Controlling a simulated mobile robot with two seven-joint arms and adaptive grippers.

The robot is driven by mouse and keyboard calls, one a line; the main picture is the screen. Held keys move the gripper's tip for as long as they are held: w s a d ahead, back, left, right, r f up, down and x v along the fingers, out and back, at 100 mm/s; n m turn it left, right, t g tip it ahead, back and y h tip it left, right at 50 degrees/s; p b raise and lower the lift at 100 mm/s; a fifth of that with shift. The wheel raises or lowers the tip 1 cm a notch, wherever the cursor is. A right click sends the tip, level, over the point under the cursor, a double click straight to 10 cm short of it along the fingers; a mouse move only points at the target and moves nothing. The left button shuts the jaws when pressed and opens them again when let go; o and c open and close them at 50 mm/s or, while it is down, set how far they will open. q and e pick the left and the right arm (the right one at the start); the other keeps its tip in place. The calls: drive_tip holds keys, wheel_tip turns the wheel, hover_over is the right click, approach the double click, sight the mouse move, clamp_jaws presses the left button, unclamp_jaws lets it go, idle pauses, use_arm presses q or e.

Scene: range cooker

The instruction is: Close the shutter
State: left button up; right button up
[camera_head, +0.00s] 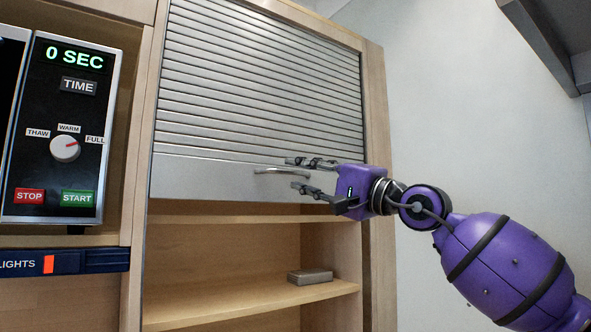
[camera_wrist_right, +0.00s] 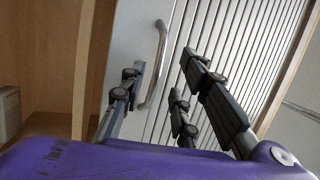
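The slatted grey shutter (camera_head: 262,85) covers the upper part of a wooden cabinet, and its plain bottom panel (camera_head: 200,178) ends above open shelves. A curved metal handle (camera_head: 282,171) sits on that panel. My right gripper (camera_head: 293,174) is open, with its fingers pointing left at the handle's right end, one above and one below its height. In the right wrist view the handle (camera_wrist_right: 155,65) shows just ahead of the spread fingers (camera_wrist_right: 160,85); I cannot tell whether they touch it. My left gripper is not in view.
Below the shutter are wooden shelves (camera_head: 240,219), with a small grey box (camera_head: 310,276) on the lower one. A microwave (camera_head: 65,130) with a control panel stands at the left, above a lights switch strip (camera_head: 75,261). A dark hood (camera_head: 560,40) is at upper right.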

sight(292, 173)
drive_tip(key=shift+x, duration=1.55)
drive_tip(key=shift+w+d+f, duration=0.1)
drive_tip(key=shift+w+f, duration=0.1)
clamp_jaws()
